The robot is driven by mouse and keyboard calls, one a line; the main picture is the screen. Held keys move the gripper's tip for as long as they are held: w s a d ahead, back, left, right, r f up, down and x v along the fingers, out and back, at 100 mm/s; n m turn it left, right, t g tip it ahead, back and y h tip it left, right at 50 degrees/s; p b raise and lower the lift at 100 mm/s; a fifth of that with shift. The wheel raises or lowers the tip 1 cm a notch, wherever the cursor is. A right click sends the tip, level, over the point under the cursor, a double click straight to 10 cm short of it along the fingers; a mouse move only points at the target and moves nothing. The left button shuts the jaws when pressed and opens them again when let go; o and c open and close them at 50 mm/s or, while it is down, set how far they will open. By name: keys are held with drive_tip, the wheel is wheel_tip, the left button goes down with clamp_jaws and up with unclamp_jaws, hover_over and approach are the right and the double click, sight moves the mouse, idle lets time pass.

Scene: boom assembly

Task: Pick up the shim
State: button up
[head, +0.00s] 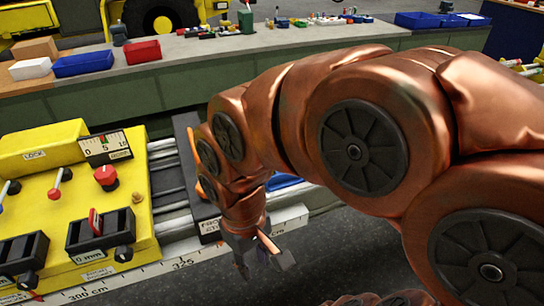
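My gripper (265,265) hangs low in the middle of the head view, pointing down in front of the pale edge of the ruled rail. Its grey fingers are spread apart, and I see nothing between them. I cannot make out a shim for certain. A small orange-brown piece (136,198) sits on the yellow console (60,235), left of my gripper, but it is too small to identify. My copper arm hides much of the middle and right of the scene.
The console carries levers, a red knob (106,176) and a dial plate (105,147). A ruled rail (180,255) runs along its front. A long bench (200,50) behind holds a red bin (142,52), blue bins (84,64) and small tools. Dark floor (335,260) lies open below my arm.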

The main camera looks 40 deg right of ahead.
drive_tip(key=w+d+r+m+t+p, duration=0.1)
drive_tip(key=w+d+r+t+p, duration=0.15)
drive_tip(key=w+d, duration=0.75)
drive_tip(key=w+d+r+m+t+p, duration=0.1)
drive_tip(key=w+d+r+t, duration=0.15)
drive_tip(key=w+d, duration=0.75)
drive_tip(key=s+d+m+h+p, duration=0.1)
drive_tip(key=s+d+m+h, duration=0.1)
drive_tip(key=d, duration=0.9)
drive_tip(key=shift+t+y, duration=0.3)
drive_tip(key=shift+s+a+p+x, duration=0.15)
drive_tip(key=shift+p+x, duration=0.4)
drive_tip(key=shift+x, duration=0.8)
drive_tip(key=shift+a+p+x, duration=0.15)
drive_tip(key=shift+p+x, duration=0.45)
drive_tip(key=shift+x, duration=0.7)
drive_tip(key=shift+s+a+p+x, duration=0.15)
drive_tip(key=shift+p+x, duration=0.4)
drive_tip(key=shift+x, duration=0.8)
drive_tip(key=shift+f, duration=0.1)
clamp_jaws()
